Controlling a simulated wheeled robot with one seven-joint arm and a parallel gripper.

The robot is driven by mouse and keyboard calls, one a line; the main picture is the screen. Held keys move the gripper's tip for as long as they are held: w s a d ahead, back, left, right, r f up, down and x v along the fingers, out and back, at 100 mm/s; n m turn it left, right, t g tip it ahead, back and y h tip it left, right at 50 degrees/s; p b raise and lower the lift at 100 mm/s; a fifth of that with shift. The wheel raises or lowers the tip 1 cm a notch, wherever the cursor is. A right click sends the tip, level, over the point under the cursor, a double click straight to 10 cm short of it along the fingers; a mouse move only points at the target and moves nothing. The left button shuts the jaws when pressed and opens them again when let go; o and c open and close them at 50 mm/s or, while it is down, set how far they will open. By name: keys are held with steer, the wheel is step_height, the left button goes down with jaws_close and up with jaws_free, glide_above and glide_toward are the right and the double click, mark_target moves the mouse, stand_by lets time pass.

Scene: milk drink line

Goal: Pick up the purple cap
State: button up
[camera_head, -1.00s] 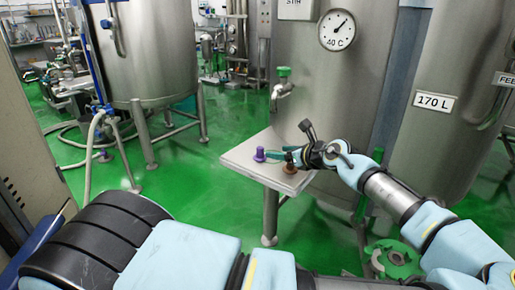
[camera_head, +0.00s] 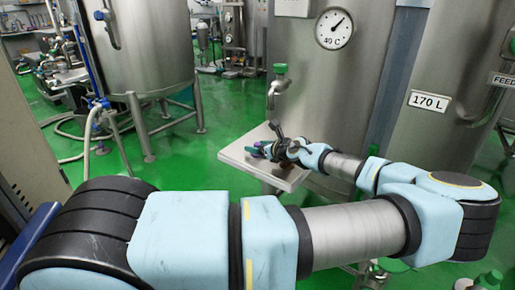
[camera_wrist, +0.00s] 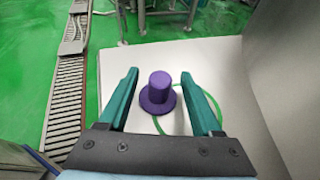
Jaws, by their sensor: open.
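The purple cap (camera_wrist: 158,97) stands upright on the white tabletop, with its wide brim down. In the wrist view it sits between the two teal fingers of my gripper (camera_wrist: 159,75), with a gap on each side. My gripper is open and holds nothing. In the head view my gripper (camera_head: 262,151) is low over the left part of the small table (camera_head: 285,181), and it mostly hides the cap.
A thin green ring (camera_wrist: 214,104) shows on the tabletop around the cap's right side. A steel tank with a dial (camera_head: 333,29) and a green-topped tap (camera_head: 279,70) stands right behind the table. Green floor (camera_head: 185,160) is open to the left.

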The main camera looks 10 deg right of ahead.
jaws_close()
stand_by(0.5)
